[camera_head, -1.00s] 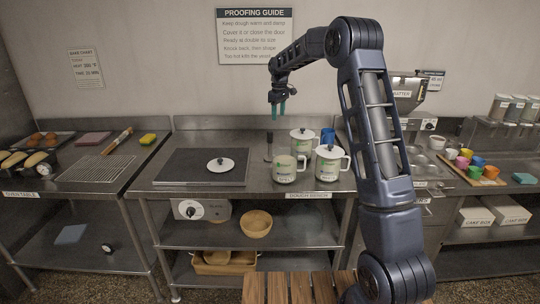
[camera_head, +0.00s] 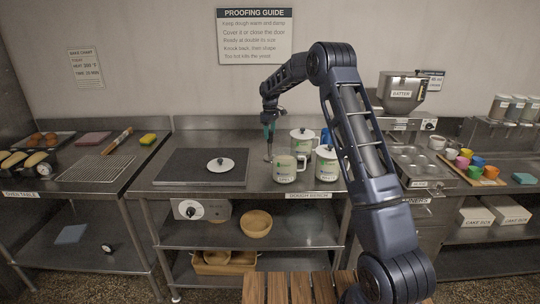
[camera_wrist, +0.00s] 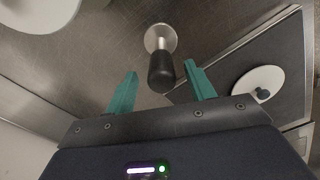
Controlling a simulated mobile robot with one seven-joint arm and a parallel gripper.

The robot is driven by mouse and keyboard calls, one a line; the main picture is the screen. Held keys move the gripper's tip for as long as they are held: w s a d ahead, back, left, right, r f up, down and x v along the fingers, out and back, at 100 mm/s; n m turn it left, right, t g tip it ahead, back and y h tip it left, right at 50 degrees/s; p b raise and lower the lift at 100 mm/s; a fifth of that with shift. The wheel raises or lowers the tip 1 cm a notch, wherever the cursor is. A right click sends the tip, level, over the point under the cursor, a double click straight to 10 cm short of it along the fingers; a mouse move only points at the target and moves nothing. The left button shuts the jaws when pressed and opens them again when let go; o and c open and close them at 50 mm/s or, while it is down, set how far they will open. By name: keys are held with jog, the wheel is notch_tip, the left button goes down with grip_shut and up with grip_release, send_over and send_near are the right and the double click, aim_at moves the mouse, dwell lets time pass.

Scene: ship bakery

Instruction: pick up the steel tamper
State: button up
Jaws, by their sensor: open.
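The steel tamper (camera_head: 267,156) stands upright on the dough bench, left of the white canisters. In the wrist view the tamper (camera_wrist: 161,70) shows its black handle pointing toward my gripper and its round steel base on the metal top. My gripper (camera_head: 268,130) is right above the tamper's handle in the head view. In the wrist view my gripper (camera_wrist: 158,88) is open, with its two teal fingers apart and the handle end lying between or just beyond the fingertips. I cannot tell the exact gap in depth.
White-green canisters (camera_head: 326,164) stand close to the right of the tamper, with a nearer one (camera_head: 285,170) beside it. A dark mat (camera_head: 180,172) with a white disc (camera_head: 221,165) lies to the left. A blue mug (camera_head: 326,136) stands behind the canisters.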

aim_at(270, 140)
notch_tip(270, 140, down, 5)
jog(key=shift+s, duration=0.1)
jog(key=c, duration=1)
